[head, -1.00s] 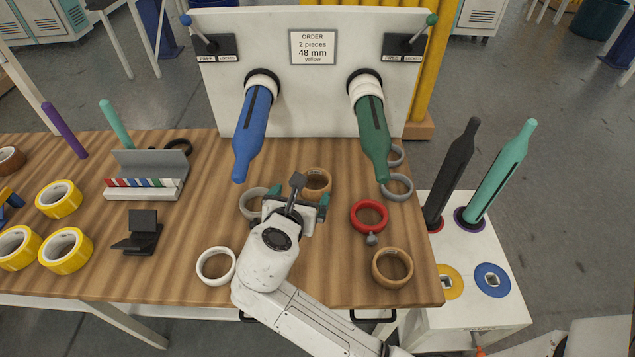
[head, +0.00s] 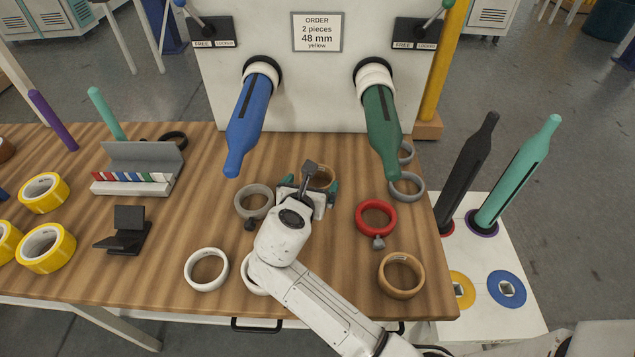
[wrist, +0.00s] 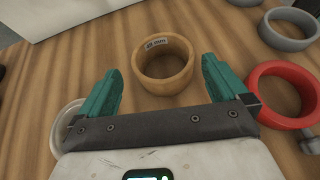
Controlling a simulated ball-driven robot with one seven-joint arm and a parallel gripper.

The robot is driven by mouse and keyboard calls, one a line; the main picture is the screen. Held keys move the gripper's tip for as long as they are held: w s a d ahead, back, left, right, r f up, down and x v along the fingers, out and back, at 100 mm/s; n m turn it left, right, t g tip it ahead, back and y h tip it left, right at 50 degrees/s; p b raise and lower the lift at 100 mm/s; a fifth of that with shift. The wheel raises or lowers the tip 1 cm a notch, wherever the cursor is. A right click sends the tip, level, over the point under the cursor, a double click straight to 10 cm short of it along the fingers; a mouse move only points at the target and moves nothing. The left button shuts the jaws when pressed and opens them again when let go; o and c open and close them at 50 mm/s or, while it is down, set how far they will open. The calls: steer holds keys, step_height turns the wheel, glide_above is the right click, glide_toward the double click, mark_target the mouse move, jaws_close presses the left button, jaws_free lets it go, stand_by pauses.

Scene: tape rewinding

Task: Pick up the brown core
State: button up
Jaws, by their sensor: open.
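A brown core (head: 328,173) lies flat on the wooden table below the two mandrels, partly hidden behind my gripper in the head view. In the wrist view this brown core (wrist: 166,86) carries a small white label and sits just ahead of and between my teal fingers. My gripper (head: 309,185) is open and empty, also seen in the wrist view (wrist: 161,75). The fingers appear apart from the core on both sides. A second brown core (head: 401,288) lies at the table's front right.
A grey core (head: 242,204) is left of my gripper and a red ring (head: 362,222) is right. White cores (head: 191,277) lie in front. Blue (head: 248,125) and green (head: 382,122) mandrels jut out above. Yellow rolls (head: 45,262) and a black stand (head: 128,230) are left.

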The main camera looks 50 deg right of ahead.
mark_target(321, 171)
steer(key=x, duration=0.5)
steer(key=shift+f, duration=0.1)
steer(key=shift+s, duration=0.1)
steer(key=c, duration=0.7)
